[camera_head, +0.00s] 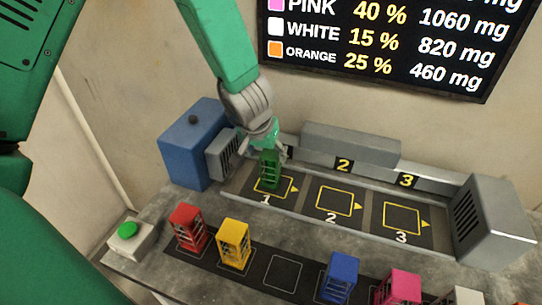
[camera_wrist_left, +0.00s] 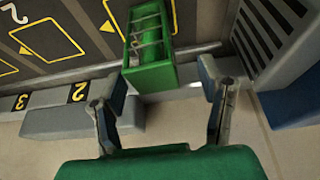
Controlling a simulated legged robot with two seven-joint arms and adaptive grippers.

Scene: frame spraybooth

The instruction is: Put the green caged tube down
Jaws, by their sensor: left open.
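The green caged tube (camera_head: 269,170) stands on the pad marked 1 (camera_head: 289,196) in the head view. It also shows in the left wrist view (camera_wrist_left: 152,48), with its bars and top end visible. My left gripper (camera_head: 264,142) is right above it, and its fingers partly hide the cage's top in the head view. In the left wrist view my left gripper (camera_wrist_left: 163,75) is open, with one finger on each side of the cage's near end and gaps between. My right gripper is not in view.
Red (camera_head: 188,229), yellow (camera_head: 234,244), blue (camera_head: 339,277) and pink (camera_head: 400,288) caged tubes stand along the front dark strip, with an empty outlined square between yellow and blue. Pads 2 (camera_head: 334,201) and 3 (camera_head: 402,219) are clear. A blue box (camera_head: 189,150) stands close left of the gripper.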

